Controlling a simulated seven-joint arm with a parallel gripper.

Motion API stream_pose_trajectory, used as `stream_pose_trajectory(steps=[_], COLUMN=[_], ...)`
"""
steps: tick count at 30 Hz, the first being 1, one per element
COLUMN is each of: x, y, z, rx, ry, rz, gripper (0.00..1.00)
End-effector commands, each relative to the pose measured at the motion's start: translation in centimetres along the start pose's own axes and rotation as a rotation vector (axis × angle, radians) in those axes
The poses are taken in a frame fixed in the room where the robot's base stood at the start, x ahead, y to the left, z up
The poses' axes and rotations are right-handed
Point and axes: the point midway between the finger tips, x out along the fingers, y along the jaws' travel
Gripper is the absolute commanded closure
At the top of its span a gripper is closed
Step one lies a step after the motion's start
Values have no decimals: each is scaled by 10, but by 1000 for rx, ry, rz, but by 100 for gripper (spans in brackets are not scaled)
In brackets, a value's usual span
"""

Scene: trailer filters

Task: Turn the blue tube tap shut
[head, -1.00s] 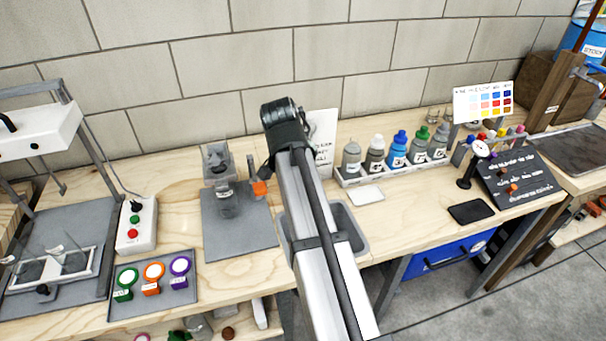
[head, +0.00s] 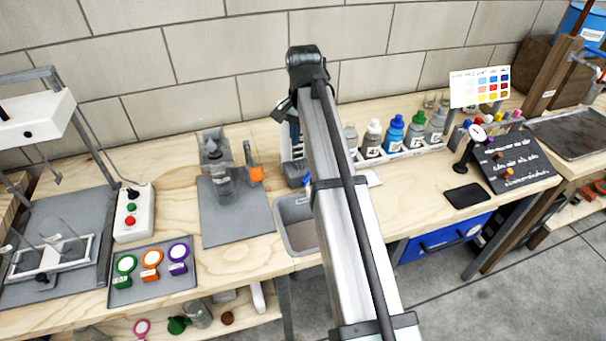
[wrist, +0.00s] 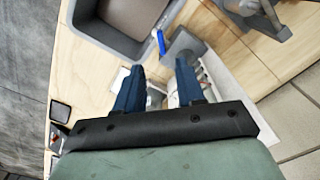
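A small blue lever (wrist: 161,42), which looks like the blue tube tap, sticks out beside a grey block (wrist: 183,45) at the basin's edge in the wrist view. In the head view the blue lever (head: 307,182) shows just left of my arm, above the basin. My gripper (wrist: 159,67) has two dark blue fingers held apart with a gap between them. The lever appears just beyond the fingertips, in line with the gap; I cannot tell how far below. In the head view my gripper (head: 292,128) points down, partly hidden by the arm.
A grey basin (head: 297,230) is sunk in the wooden bench. A grey mat (head: 237,225) with a clear vessel and an orange-tipped stand lies to the left. Several bottles (head: 396,135) stand in a white rack to the right, partly behind my arm.

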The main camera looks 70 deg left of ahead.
Motion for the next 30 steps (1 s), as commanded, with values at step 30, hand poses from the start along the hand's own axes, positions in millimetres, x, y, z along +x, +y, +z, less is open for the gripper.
stream_pose_trajectory(steps=[30], x=[134], y=[0], z=[1], rx=[0], ry=[-1], rz=[0], gripper=[62])
